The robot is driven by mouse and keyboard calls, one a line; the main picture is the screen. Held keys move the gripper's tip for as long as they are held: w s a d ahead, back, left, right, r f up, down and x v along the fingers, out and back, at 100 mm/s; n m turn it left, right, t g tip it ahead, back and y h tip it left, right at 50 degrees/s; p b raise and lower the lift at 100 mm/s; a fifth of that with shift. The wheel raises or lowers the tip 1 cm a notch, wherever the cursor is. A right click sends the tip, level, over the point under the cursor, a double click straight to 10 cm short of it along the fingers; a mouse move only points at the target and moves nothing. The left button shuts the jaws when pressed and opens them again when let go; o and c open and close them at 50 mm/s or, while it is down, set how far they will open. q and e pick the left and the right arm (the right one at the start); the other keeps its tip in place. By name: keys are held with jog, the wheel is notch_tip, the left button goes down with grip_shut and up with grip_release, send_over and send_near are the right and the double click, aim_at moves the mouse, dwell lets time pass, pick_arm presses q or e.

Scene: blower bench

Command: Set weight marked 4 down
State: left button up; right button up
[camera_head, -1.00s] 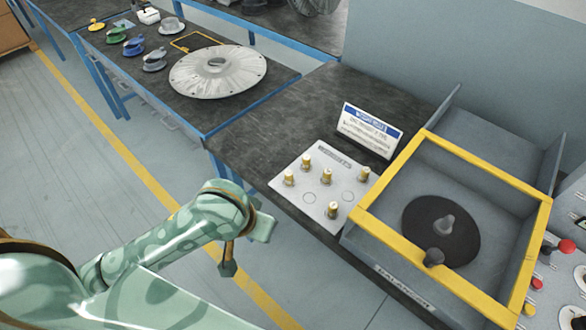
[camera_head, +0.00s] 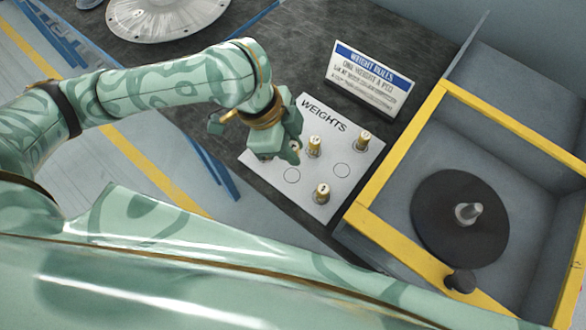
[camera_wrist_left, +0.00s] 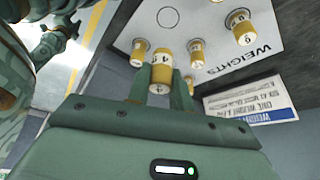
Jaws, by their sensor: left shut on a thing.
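My left gripper (camera_head: 288,153) is at the left side of the white weights plate (camera_head: 268,160). In the left wrist view it is shut on a brass weight with a pale cap marked 4 (camera_wrist_left: 162,68). That weight is over the plate's edge area; I cannot tell whether it touches the plate. In the head view my gripper mostly hides it. Empty circles show on the plate, one (camera_head: 292,176) just below the gripper and one (camera_head: 342,170) to the right. My right gripper is not in view.
Other brass weights stand on the plate, at its middle (camera_head: 314,147), right (camera_head: 363,141) and front (camera_head: 322,194). In the wrist view one (camera_wrist_left: 138,52) stands close beside the held weight. A sign (camera_head: 368,78) stands behind; a yellow-rimmed box (camera_head: 400,242) is to the right.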

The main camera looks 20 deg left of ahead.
pick_arm(q)
notch_tip(320, 180, down, 9)
jog(key=b, duration=0.4)
jog(key=shift+r, duration=0.15)
jog(key=shift+w+r, duration=0.1)
jog(key=shift+r, duration=0.05)
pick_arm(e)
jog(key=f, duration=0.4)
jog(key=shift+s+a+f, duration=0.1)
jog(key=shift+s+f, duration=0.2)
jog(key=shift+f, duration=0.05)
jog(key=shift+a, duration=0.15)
pick_arm(q)
jog(key=o, duration=0.9)
jog(key=p+v, duration=0.5)
jog(key=v, duration=0.7)
jog(key=shift+p, duration=0.35)
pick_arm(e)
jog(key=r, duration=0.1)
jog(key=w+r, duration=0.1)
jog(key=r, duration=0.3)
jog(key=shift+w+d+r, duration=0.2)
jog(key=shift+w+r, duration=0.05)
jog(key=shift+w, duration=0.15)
